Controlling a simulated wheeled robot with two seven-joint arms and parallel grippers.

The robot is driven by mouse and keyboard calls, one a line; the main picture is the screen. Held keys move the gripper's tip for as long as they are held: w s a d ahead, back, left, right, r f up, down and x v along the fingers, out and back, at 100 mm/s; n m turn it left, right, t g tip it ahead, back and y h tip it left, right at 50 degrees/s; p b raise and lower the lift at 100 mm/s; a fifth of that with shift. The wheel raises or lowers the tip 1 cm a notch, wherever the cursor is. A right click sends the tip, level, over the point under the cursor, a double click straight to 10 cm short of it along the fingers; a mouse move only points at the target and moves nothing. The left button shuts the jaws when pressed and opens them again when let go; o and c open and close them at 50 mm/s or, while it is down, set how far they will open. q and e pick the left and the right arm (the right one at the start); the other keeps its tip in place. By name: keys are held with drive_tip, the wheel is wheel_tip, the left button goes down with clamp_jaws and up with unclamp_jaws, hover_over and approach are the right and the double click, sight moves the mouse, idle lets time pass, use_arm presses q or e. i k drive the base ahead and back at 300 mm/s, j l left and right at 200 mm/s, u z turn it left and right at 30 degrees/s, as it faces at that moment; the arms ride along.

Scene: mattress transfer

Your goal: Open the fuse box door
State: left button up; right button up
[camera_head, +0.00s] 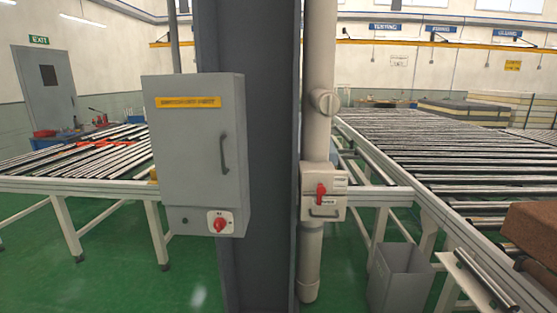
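The fuse box (188,140) is a grey cabinet on a dark column in the middle left of the head view. Its front door looks shut. A yellow label (188,102) is near the top of the door. A dark vertical handle (224,153) is on the door's right side. A red rotary switch (220,224) on a white plate is at the lower right of the front. Neither of my grippers is in view.
A pale pipe (319,120) right of the dark column (258,270) carries a small box with a red lever (322,194). Roller conveyors stand left (100,187) and right (385,165). A grey bin (398,278) stands low right. Green floor before the column is clear.

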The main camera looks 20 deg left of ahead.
sight(191, 117)
drive_tip(key=u, duration=1.2)
